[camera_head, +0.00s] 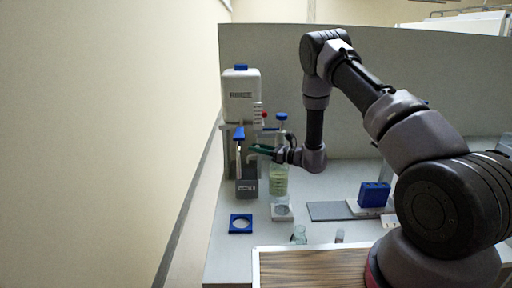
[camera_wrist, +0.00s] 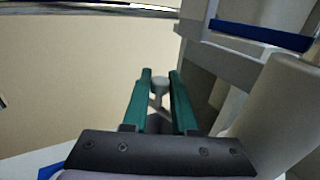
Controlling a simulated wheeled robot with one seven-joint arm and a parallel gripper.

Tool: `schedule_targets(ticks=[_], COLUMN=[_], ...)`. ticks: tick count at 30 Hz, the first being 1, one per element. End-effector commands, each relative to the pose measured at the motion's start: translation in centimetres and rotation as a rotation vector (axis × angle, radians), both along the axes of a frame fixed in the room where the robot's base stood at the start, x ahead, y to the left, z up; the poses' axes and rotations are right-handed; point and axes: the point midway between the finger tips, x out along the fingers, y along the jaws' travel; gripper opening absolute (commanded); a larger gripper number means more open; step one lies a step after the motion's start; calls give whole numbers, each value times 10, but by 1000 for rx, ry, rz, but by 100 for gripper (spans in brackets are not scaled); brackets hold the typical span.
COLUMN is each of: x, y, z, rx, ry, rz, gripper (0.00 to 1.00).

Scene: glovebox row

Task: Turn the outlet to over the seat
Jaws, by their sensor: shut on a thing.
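My gripper (camera_head: 257,149) reaches in from the right at the white dispenser (camera_head: 242,96), its green fingers pointing left. In the wrist view, the fingers (camera_wrist: 160,78) are shut on a small pale grey piece with a round top and thin stem, which looks like the outlet (camera_wrist: 158,86). In the head view, the outlet is too small and covered to make out clearly. A blue square seat (camera_head: 232,230) with a round opening lies on the bench in front of the dispenser. A paler square seat (camera_head: 274,218) lies to its right.
A blue-capped bottle of pale green liquid (camera_head: 279,182) stands beside my gripper. A labelled grey block (camera_head: 246,188) stands below the dispenser. Small glassware (camera_head: 299,235), a grey mat (camera_head: 325,211) and a blue rack (camera_head: 374,194) are farther right. A wall closes the left side.

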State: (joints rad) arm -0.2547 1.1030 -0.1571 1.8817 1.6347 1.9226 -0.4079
Motion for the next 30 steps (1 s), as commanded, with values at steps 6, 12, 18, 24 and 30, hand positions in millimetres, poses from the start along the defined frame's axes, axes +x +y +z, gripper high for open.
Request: schedule_targets(ticks=[6, 12, 18, 24, 30], x=[-17, -32, -46, -56, -63], y=[-12, -22, -35, -50, -67], z=[0, -1, -1, -1, -1], rx=[-1, -1, -2, -2, -2], ry=[-3, -3, -4, -3, -4], rz=[201, 391, 581, 771, 952], gripper=[0, 0, 0, 0, 0])
